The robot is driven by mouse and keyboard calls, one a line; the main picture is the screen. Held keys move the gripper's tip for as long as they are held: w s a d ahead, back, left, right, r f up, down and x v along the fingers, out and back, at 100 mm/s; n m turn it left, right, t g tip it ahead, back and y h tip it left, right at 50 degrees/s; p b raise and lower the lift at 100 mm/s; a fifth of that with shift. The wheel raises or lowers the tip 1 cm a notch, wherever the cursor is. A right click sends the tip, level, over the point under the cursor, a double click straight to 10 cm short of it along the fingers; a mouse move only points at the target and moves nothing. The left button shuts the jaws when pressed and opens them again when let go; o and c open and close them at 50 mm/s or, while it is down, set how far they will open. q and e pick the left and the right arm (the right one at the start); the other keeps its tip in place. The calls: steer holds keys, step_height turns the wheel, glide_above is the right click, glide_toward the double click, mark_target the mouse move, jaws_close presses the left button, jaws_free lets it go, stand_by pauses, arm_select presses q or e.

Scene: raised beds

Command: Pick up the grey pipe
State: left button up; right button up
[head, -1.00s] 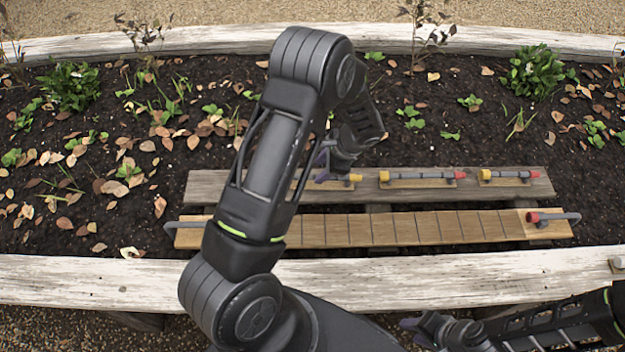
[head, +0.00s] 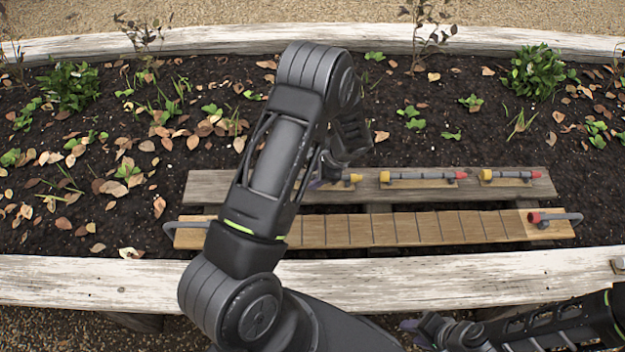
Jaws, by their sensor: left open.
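Grey pipe pieces with yellow and red ends lie in a row on the back plank (head: 225,187). The middle one, a long grey pipe (head: 422,176), and the right one, a shorter grey pipe (head: 510,175), are in full view. My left gripper (head: 322,178) is open, low over this left piece and largely hidden by my forearm. Contact cannot be told. My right gripper (head: 418,327) is at the bottom, near the bed's front edge, away from the pipes; its jaws are unclear.
A pale timber edge (head: 450,278) runs along the front.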

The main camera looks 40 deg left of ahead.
arm_select(q)
steer(key=shift+c, duration=0.2)
jaws_close()
stand_by(0.5)
